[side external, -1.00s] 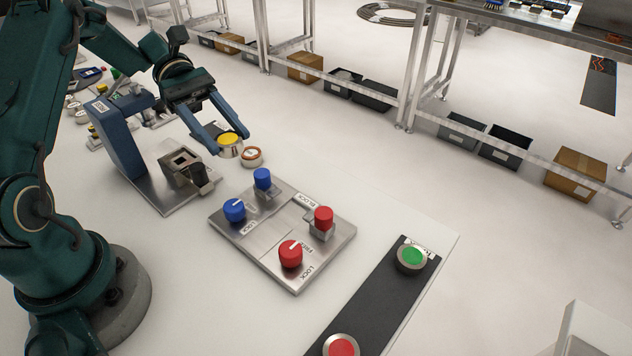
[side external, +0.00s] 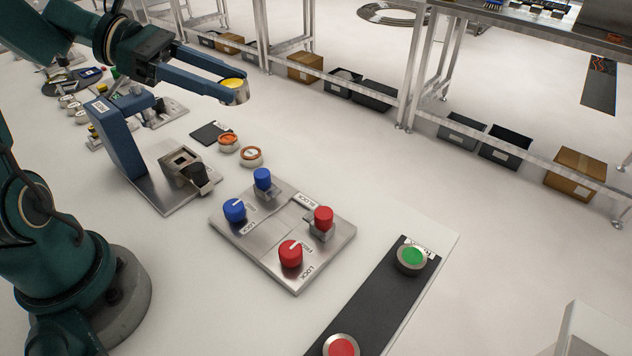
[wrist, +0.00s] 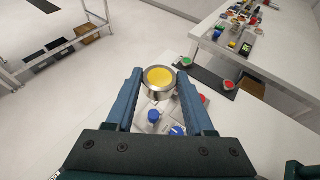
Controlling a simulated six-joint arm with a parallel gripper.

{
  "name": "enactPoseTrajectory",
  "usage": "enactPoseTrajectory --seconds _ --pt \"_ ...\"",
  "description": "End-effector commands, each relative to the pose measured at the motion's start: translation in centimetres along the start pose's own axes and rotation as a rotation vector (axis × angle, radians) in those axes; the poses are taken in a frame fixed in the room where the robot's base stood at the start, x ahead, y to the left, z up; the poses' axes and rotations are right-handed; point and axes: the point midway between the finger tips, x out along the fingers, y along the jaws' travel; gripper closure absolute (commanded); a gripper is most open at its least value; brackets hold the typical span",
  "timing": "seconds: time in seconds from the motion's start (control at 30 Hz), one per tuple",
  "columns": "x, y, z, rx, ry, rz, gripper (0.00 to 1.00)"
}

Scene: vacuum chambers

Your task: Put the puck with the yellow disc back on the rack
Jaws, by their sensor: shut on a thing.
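The puck with the yellow disc (side external: 234,90) is a metal ring-shaped piece with a yellow top. My gripper (side external: 228,88) is shut on it and holds it in the air above the table, at the fingertips. In the wrist view the puck (wrist: 159,81) sits between the two blue fingers, yellow face toward the camera. I cannot clearly make out the rack; several small pucks (side external: 70,103) stand at the far left of the table, partly behind the blue press-like stand.
A blue stand (side external: 120,140) is to the left. A metal plate with red and blue knobs (side external: 275,250) lies in front. A black strip (side external: 385,290) carries green and red buttons.

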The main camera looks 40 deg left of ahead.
Motion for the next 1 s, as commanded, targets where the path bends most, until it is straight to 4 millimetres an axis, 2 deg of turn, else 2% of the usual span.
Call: enactPoseTrajectory --seconds 0.1,0.27,0.4,0.53,0.8,1.0 --pt "0.2 0.1 -0.4 -0.017 -0.001 0.04 1.0" --pt "0.0 0.1 -0.1 -0.001 -0.001 0.011 1.0" --pt "-0.3 0.2 0.2 0.043 -0.002 -0.099 1.0" --pt "-0.5 0.4 -0.4 0.098 -0.002 -0.241 1.0" --pt "-0.9 1.0 -4.1 0.205 -0.004 -0.509 1.0" --pt "-0.5 1.3 -7.0 0.252 -0.003 -0.619 1.0"
